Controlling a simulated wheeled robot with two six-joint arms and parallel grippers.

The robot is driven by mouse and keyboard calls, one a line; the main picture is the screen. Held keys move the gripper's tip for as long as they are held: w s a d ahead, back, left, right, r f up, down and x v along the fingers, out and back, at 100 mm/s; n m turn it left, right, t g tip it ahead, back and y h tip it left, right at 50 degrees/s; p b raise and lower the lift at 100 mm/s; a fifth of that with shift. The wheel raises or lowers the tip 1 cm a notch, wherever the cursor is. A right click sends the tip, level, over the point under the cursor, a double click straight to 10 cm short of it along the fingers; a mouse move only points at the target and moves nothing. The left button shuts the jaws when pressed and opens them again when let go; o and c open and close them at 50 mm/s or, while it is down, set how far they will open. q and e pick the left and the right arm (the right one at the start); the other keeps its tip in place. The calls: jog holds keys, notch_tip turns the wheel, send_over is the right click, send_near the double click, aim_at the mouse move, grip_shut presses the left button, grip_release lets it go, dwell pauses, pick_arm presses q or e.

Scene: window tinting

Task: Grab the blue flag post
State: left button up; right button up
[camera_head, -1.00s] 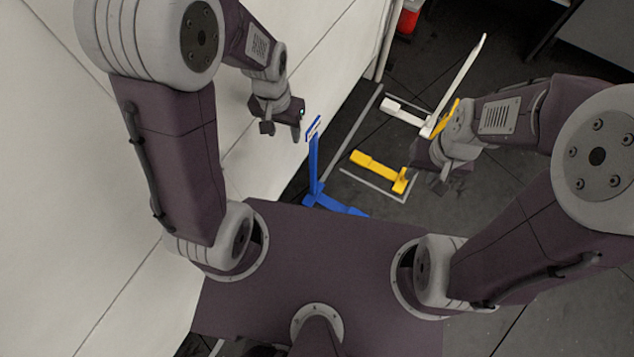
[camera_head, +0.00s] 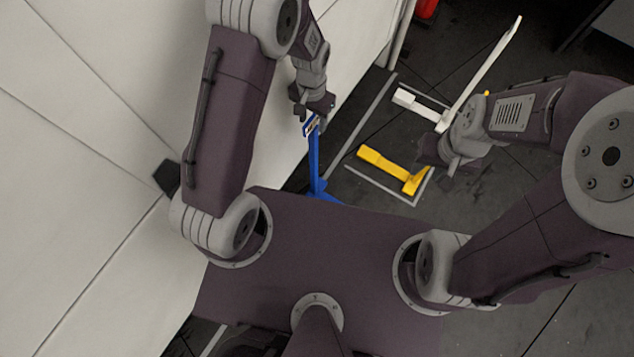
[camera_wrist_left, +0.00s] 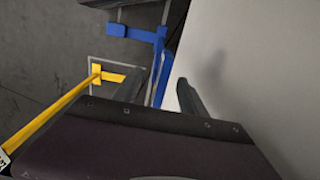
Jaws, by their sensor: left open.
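The blue flag post (camera_head: 314,160) stands upright beside the white wall, with a small sign plate (camera_head: 311,126) at its top. My left gripper (camera_head: 318,108) is open and close to the top of the post. In the left wrist view the blue post (camera_wrist_left: 159,78) shows between the two spread fingers (camera_wrist_left: 160,95), nearer the left one. Whether a finger touches it cannot be told. The post's blue base (camera_wrist_left: 135,32) is on the dark floor. My right gripper (camera_head: 448,160) is over by the yellow post; its jaws are not clear.
A yellow post (camera_head: 385,166) and a white post (camera_head: 483,70) stand to the right on the dark floor with grey marking lines. The white wall (camera_head: 90,150) is close on the left. A red object (camera_head: 427,8) is at the far back.

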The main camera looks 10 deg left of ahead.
pick_arm(q)
notch_tip(320, 180, down, 2)
jog(key=shift+w+f, duration=0.1)
jog(key=shift+f, duration=0.15)
jog(key=shift+r, duration=0.1)
grip_shut()
dwell(1.1)
